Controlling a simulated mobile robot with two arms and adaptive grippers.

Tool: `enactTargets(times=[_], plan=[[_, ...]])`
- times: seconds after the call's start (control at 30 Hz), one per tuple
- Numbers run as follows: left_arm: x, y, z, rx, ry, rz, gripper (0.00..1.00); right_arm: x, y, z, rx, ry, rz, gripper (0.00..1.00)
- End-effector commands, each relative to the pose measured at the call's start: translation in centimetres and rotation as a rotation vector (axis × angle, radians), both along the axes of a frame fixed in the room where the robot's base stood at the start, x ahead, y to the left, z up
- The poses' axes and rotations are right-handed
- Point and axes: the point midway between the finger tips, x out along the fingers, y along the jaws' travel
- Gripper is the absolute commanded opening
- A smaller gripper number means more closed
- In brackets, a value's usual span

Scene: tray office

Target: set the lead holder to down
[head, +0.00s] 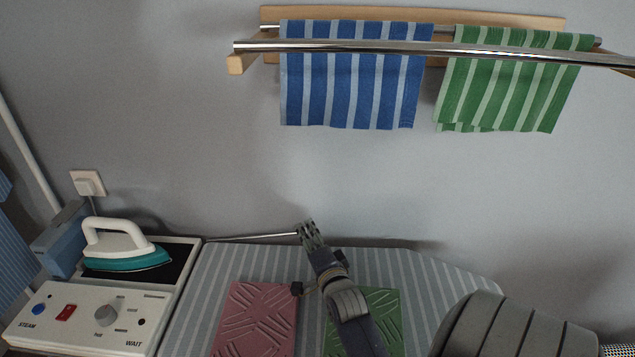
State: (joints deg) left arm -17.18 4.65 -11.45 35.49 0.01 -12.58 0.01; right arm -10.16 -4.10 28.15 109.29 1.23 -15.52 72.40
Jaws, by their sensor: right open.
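The lead holder appears to be the thin metal rod (255,237) lying nearly level along the back edge of the ironing board, with its left end near the iron's stand. My right gripper (306,228) is at the rod's right end, with its arm reaching in from the bottom. Its jaws are open. The fingertips overlap the rod's end in the picture; I cannot tell whether they touch it. My left gripper is not in view.
The striped ironing board (208,290) carries a pink mat (253,318) and a green mat (388,310), partly hidden by my arm. A teal iron (128,258) rests on a control unit (75,325) at left. A towel rail (350,46) hangs above.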

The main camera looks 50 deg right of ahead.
Motion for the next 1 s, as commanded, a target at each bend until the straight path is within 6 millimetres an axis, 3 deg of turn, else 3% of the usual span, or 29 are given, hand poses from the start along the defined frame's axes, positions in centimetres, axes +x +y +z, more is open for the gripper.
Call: enactTargets(times=[0.1,0.33,1.0], plan=[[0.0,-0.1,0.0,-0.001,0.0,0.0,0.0,-2.5,1.2,0.2,0.001,0.002,-0.002,0.42],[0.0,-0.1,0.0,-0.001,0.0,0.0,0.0,-5.2,2.6,0.7,-0.002,0.002,-0.001,0.42],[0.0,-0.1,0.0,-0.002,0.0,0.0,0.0,-5.7,2.9,0.8,-0.001,0.0,-0.002,0.42]])
